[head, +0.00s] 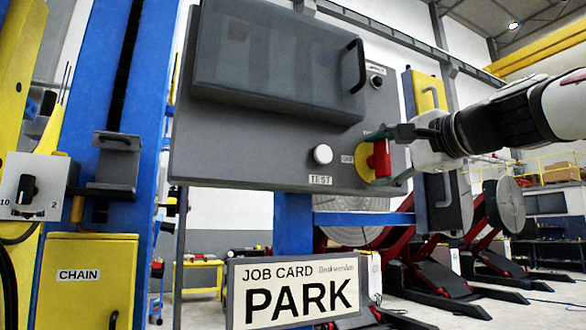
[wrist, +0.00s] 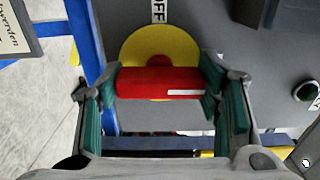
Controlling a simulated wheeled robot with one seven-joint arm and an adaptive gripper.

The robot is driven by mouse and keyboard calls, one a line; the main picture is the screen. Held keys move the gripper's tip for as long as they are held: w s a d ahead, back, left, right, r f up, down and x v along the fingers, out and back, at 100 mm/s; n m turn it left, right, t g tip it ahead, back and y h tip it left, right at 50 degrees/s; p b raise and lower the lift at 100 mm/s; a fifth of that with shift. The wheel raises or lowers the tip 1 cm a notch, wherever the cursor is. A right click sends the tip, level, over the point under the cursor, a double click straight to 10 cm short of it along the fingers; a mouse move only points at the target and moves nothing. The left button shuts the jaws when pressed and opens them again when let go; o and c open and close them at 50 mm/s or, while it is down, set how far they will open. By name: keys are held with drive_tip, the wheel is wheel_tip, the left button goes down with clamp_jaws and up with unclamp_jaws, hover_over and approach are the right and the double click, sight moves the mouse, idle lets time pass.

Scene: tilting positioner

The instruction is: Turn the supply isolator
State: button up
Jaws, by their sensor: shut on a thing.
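The supply isolator is a red handle (head: 380,158) on a yellow disc (head: 362,160), at the lower right of a grey panel (head: 250,165). In the wrist view the red handle (wrist: 150,83) lies crosswise over the yellow disc (wrist: 140,45), with a white stripe near its right end. An OFF label (wrist: 158,11) sits beside the disc. My gripper (wrist: 160,86) is shut on the handle, one green-padded finger at each end. In the head view my gripper (head: 387,155) reaches in from the right and partly hides the handle.
A white TEST button (head: 323,154) sits left of the isolator. A dark box with a bar handle (head: 275,65) juts from the panel above. A job card reading PARK (head: 293,292) stands below. A yellow CHAIN box (head: 90,285) and a rotary switch (head: 27,188) are at left.

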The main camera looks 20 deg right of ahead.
drive_tip(key=o, duration=1.2)
drive_tip(key=shift+c, duration=0.2)
drive_tip(key=s, duration=1.2)
drive_tip(key=shift+d, duration=0.2)
drive_tip(key=shift+w+f, duration=0.1)
